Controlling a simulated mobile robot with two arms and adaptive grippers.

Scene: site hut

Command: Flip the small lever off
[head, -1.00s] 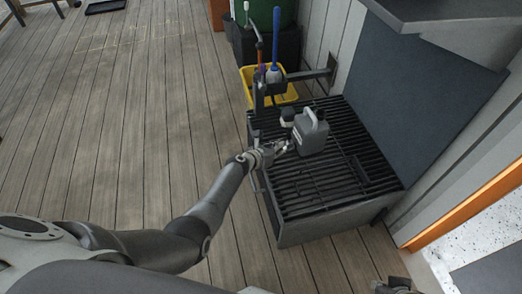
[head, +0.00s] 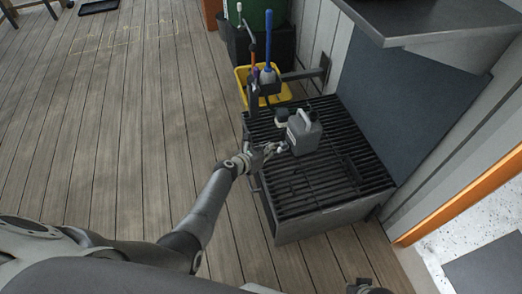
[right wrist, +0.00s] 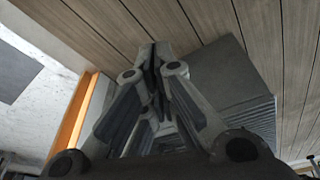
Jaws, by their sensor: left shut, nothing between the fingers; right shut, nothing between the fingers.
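I cannot make out the small lever clearly; the gripper and forearm cover part of the grate's left edge. Only a part of the right hand shows at the bottom of the head view.
A post with brushes, one with a blue handle (head: 268,52), stands at the grate's far left corner. A yellow tub (head: 243,77) is behind it. A dark panel (head: 395,110) and a grey shelf (head: 430,22) bound the right. The plank floor (head: 120,130) at left is clear.

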